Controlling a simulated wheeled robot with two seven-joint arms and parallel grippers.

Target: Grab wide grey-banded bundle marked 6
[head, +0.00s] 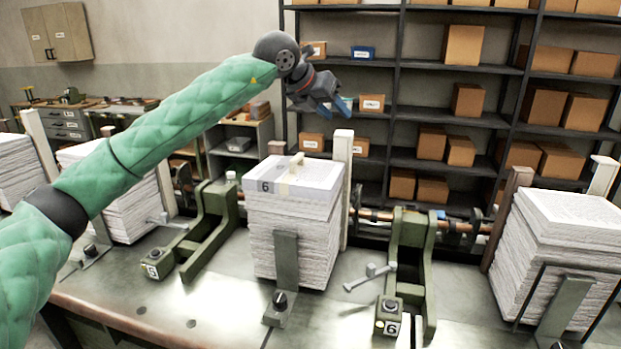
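The bundle marked 6 (308,185) lies on top of a tall stack of paper sheets (290,240) at the centre of the bench. My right gripper is not in view.
More paper stacks (565,240) stand left and right. Shelves with boxes (464,45) are behind. The front bench (225,315) has bare areas.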

